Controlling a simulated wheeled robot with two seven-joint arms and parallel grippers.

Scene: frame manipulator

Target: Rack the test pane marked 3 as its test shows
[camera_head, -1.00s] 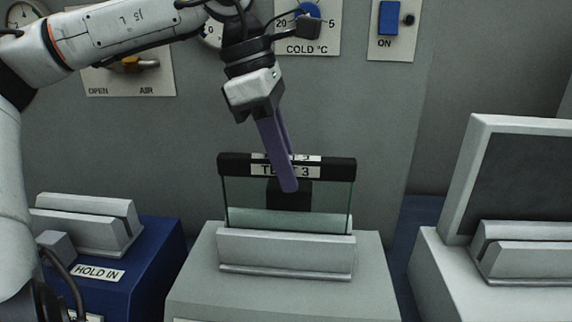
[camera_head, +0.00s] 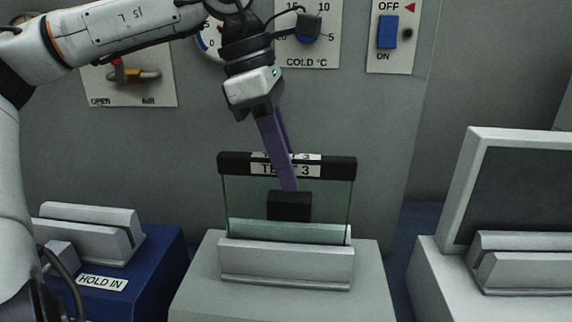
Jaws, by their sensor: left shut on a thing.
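The test pane marked 3 (camera_head: 240,200) is a clear glass sheet with a black top bar labelled TEST 3. It stands upright at the grey slotted holder (camera_head: 286,265) in the middle. My left gripper (camera_head: 287,185) comes down from above with its long purple fingers shut on the pane at its top bar. The fingertips reach just below the bar. A black block (camera_head: 289,206) shows at the pane's middle, just under the fingertips. Whether the pane's lower edge is still inside the slot is hidden by the front rail. My right gripper is not in view.
A blue stand (camera_head: 150,275) labelled HOLD IN, with an empty-looking slotted holder (camera_head: 85,235), is at left. A framed dark panel (camera_head: 515,195) and another holder (camera_head: 525,265) are at right. The wall behind carries a valve (camera_head: 135,75), a cold dial (camera_head: 309,32) and a switch (camera_head: 387,35).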

